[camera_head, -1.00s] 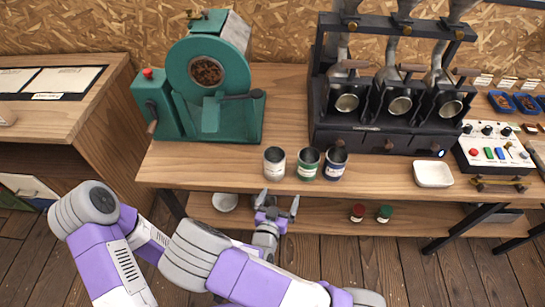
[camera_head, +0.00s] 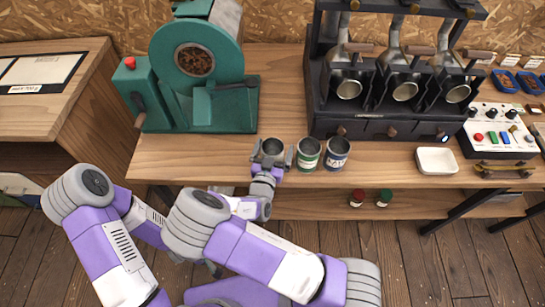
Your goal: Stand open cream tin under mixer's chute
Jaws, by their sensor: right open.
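The open cream tin (camera_head: 272,146) stands upright near the front edge of the wooden bench, at the left end of a row of tins. My right gripper (camera_head: 272,158) is open at its front, a finger to either side of its body; contact cannot be told. The gripper hides the tin's lower part. The green machine (camera_head: 188,80), which looks like the mixer, stands behind and left of the tin. It has a round window of beans and a blocky green front part (camera_head: 215,103), perhaps the chute. My left gripper cannot be made out.
A green-labelled tin (camera_head: 308,156) and a navy-labelled tin (camera_head: 336,156) stand close to the cream tin's right. A black rack (camera_head: 375,127) with metal spouts is behind them. The bench before the green machine (camera_head: 190,150) is clear.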

